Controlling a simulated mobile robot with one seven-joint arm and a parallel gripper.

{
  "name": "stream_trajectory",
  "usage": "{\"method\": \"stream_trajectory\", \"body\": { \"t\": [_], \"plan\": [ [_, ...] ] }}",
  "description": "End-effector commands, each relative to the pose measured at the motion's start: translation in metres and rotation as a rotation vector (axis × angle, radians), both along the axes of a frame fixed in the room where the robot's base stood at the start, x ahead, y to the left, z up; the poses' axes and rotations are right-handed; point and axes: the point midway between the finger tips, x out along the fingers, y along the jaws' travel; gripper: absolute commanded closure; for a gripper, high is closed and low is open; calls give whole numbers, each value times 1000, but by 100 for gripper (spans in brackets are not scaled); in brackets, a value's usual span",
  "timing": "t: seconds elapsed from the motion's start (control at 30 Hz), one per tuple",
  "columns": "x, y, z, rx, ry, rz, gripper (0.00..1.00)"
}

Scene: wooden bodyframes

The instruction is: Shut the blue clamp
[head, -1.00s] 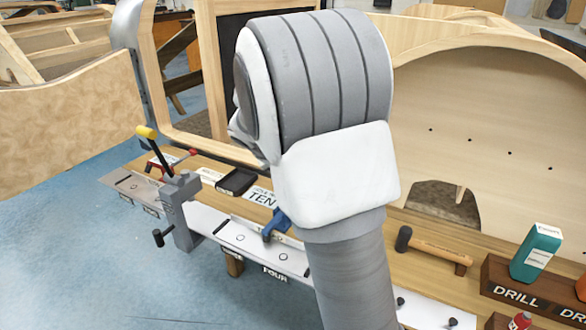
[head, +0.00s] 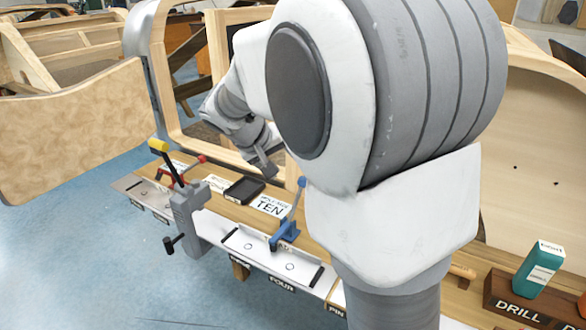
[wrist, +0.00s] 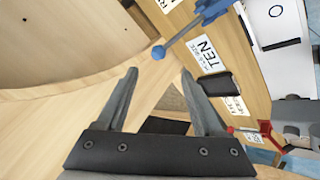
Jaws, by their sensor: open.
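The blue clamp (head: 285,236) stands on the white strip along the bench's front. Its grey lever points up, tilted slightly, and ends in a blue ball (head: 301,183). In the wrist view the clamp's blue body (wrist: 208,12) is at the top edge, and its lever reaches down-left to the ball (wrist: 158,53). My gripper (head: 264,168) is above the bench, left of and behind the lever in the head view. In the wrist view its two fingers (wrist: 158,74) are spread and empty; the ball appears just beyond the fingertips, between them. I cannot tell the exact distance.
A grey clamp with a yellow handle (head: 187,205) and a red clamp (head: 192,167) stand to the left. A black tray (head: 244,190) and a TEN card (head: 268,207) lie on the bench. Wooden frames (head: 222,60) rise behind. A drill box (head: 528,312) is at right.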

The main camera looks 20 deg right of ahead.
Motion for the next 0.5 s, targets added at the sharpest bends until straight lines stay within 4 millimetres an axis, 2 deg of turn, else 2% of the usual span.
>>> {"method": "stream_trajectory", "body": {
  "t": [0.03,0.2,0.5],
  "plan": [
    [-4,7,13,1,-3,3,31],
    [-15,23,35,2,-1,1,31],
    [-23,33,47,1,2,-1,31]
  ]
}}
